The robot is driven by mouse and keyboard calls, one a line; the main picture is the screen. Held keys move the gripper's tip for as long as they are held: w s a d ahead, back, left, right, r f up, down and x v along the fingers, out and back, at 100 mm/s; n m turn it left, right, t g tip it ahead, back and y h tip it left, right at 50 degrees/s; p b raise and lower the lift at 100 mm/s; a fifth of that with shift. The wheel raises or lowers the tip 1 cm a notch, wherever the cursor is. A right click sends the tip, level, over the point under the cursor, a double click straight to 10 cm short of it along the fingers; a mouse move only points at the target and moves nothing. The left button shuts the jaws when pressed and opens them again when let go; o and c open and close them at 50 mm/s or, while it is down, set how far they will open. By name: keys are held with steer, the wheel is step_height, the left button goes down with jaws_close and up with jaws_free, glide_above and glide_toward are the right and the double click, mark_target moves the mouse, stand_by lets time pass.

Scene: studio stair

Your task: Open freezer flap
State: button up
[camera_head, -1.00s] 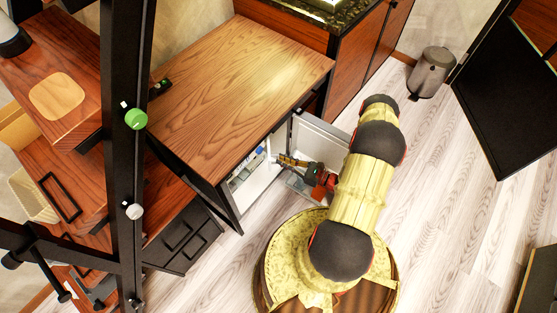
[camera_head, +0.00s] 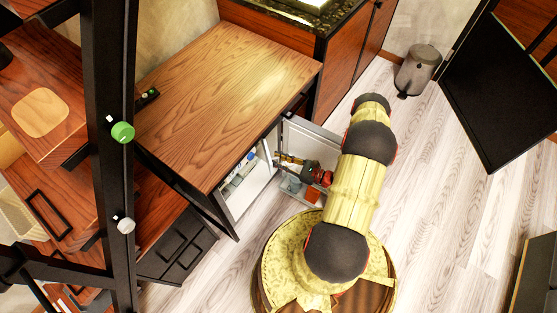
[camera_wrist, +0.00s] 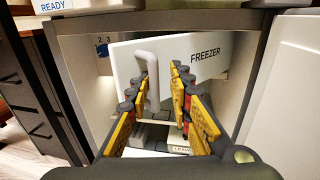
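The freezer flap (camera_wrist: 185,55) is a white panel marked FREEZER inside the cabinet in the wrist view. Its pale upright handle (camera_wrist: 151,82) is on the flap's left part. My gripper (camera_wrist: 157,79) is open in front of the flap. The handle shows between the fingertips, closer to the left one; I cannot tell whether they touch. In the head view my gripper (camera_head: 283,160) reaches in at the open fridge front, and the flap is hidden under the wooden top.
The fridge door (camera_head: 312,141) stands open beside my arm; it also shows at right in the wrist view (camera_wrist: 285,85). A wooden counter top (camera_head: 230,95) covers the fridge. Boxes lie below the flap. A bin (camera_head: 417,70) stands at upper right, with clear floor near it.

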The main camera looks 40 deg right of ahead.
steer(key=v, duration=1.2)
steer(key=shift+w+d, duration=0.15)
steer(key=shift+c, duration=0.2)
